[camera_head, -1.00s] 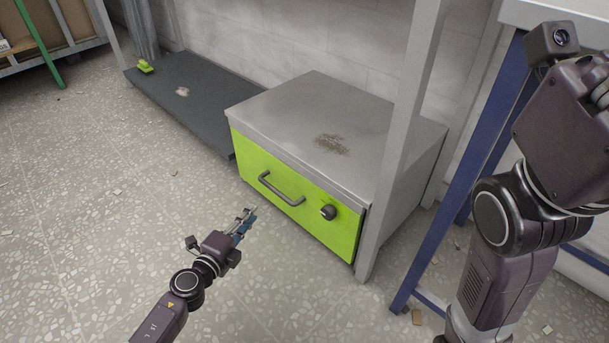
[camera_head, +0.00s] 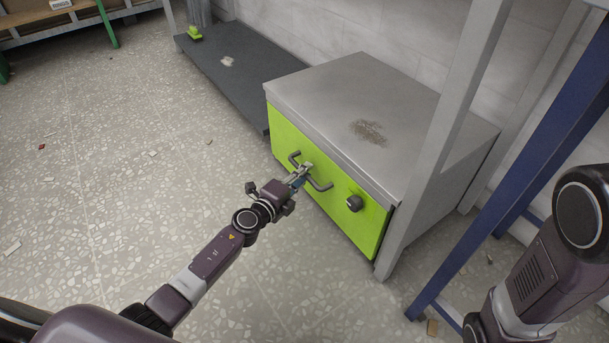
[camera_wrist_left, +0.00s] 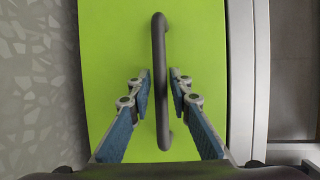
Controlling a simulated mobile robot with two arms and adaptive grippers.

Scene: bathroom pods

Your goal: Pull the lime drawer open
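The lime drawer (camera_head: 338,201) is the front of a grey-topped cabinet and looks shut. My left gripper (camera_head: 304,172) is at the handle in the head view. In the left wrist view the handle (camera_wrist_left: 160,65) runs upright between the two blue-padded fingers of the left gripper (camera_wrist_left: 160,90). The fingers are apart, with a gap on each side of the bar. The right arm shows at the right edge of the head view, but its gripper is out of frame.
The cabinet top (camera_head: 340,95) is grey with a brown stain. A grey post (camera_head: 440,150) stands against the cabinet's front right corner, and a blue frame leg (camera_head: 520,170) is farther right. A dark low platform (camera_head: 225,75) lies behind left. The floor in front is open.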

